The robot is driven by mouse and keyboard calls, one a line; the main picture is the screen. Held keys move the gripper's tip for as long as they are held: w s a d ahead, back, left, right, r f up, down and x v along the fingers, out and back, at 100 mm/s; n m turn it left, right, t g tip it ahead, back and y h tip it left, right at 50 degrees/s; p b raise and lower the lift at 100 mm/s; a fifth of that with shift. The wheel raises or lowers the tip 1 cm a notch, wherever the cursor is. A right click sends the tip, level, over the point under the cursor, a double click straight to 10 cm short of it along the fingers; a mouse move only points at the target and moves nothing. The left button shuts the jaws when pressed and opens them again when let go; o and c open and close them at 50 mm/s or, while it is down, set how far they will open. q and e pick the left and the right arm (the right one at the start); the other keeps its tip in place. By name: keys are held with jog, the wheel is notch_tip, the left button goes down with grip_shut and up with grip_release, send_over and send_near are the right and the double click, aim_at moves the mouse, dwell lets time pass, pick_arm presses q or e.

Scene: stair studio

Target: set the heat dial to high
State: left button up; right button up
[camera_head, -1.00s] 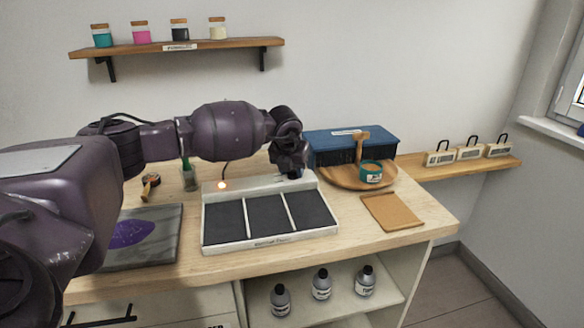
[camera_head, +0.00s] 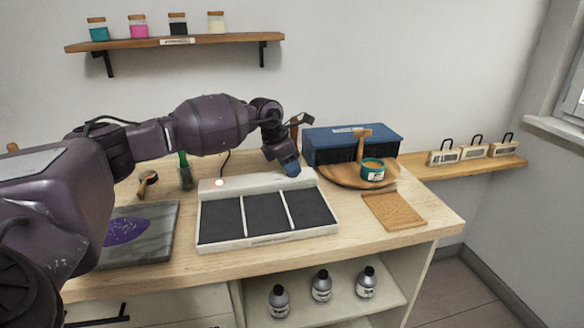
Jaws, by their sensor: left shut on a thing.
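The white warming unit (camera_head: 204,236) with several dark panels stands on the wooden table. My right gripper is not in view.
Right of the unit are a blue-lidded bin (camera_head: 350,138), a round wooden tray (camera_head: 335,177) with a teal jar (camera_head: 373,170), and a tan mat (camera_head: 393,211). A grey slab (camera_head: 160,245) with a purple patch lies left. The table's front edge is clear.

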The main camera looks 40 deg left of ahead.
pick_arm(q)
jog(key=shift+a+m, duration=0.1)
jog(key=shift+m, duration=0.6)
jog(key=shift+b, duration=0.3)
jog(key=o, duration=0.9)
jog(key=shift+r, duration=0.1)
jog(key=p+v, duration=0.1)
jog(key=v, duration=0.9)
jog(key=shift+a+r, duration=0.25)
jog(key=shift+r, duration=0.05)
